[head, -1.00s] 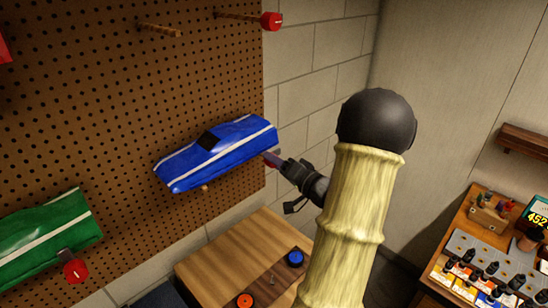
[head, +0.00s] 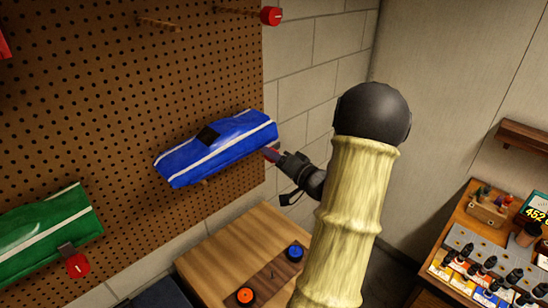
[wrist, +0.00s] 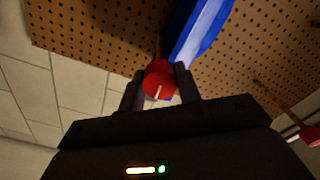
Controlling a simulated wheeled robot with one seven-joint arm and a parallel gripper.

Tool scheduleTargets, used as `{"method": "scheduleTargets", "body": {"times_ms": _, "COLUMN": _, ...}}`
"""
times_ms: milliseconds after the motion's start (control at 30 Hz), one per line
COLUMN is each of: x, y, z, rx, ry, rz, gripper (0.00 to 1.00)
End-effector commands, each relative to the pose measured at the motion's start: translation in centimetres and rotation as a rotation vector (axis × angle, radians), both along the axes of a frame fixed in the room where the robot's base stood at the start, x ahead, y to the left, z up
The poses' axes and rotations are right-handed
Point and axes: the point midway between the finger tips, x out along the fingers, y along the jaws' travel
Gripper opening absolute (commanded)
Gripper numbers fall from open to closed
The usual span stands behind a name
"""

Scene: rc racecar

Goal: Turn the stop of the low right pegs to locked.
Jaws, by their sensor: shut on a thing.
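The low right stop is a red round knob (wrist: 158,80) with a white line on its face, at the end of a peg on the pegboard (head: 110,100). In the wrist view the line stands nearly upright, slightly tilted. My gripper (head: 272,154) has its two fingers on either side of the knob and is shut on it; in the wrist view the fingers (wrist: 159,86) flank it. A blue car body (head: 215,148) with a white stripe rests on the low pegs just left of my gripper. In the head view the knob is mostly hidden by the fingers.
A red stop (head: 270,16) is on a peg above. A green body (head: 45,228) with another red stop (head: 78,265) is at lower left. A wooden table (head: 225,250) stands below. A bench with bottles (head: 480,268) is at right.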

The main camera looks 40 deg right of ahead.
Motion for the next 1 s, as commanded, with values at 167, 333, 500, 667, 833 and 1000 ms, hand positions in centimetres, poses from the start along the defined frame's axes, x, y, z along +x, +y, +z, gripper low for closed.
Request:
{"method": "scheduleTargets", "body": {"times_ms": 167, "x": -0.02, "y": -0.17, "z": 0.0, "rx": -0.05, "ry": -0.008, "rz": -0.005, "gripper": 0.11}}
{"method": "scheduleTargets", "body": {"times_ms": 333, "x": 0.0, "y": -0.16, "z": -0.1, "rx": -0.136, "ry": -0.015, "rz": -0.005, "gripper": 0.11}}
{"method": "scheduleTargets", "body": {"times_ms": 500, "x": 0.0, "y": -0.15, "z": -0.19, "rx": -0.262, "ry": -0.026, "rz": -0.005, "gripper": 0.11}}
{"method": "scheduleTargets", "body": {"times_ms": 667, "x": 0.02, "y": -0.15, "z": -0.21, "rx": -0.407, "ry": -0.038, "rz": -0.005, "gripper": 0.11}}
{"method": "scheduleTargets", "body": {"times_ms": 833, "x": 0.02, "y": -0.14, "z": -0.21, "rx": -0.569, "ry": -0.053, "rz": -0.005, "gripper": 0.11}}
{"method": "scheduleTargets", "body": {"times_ms": 1000, "x": -0.03, "y": -0.17, "z": -0.17, "rx": -0.731, "ry": -0.066, "rz": -0.006, "gripper": 0.11}}
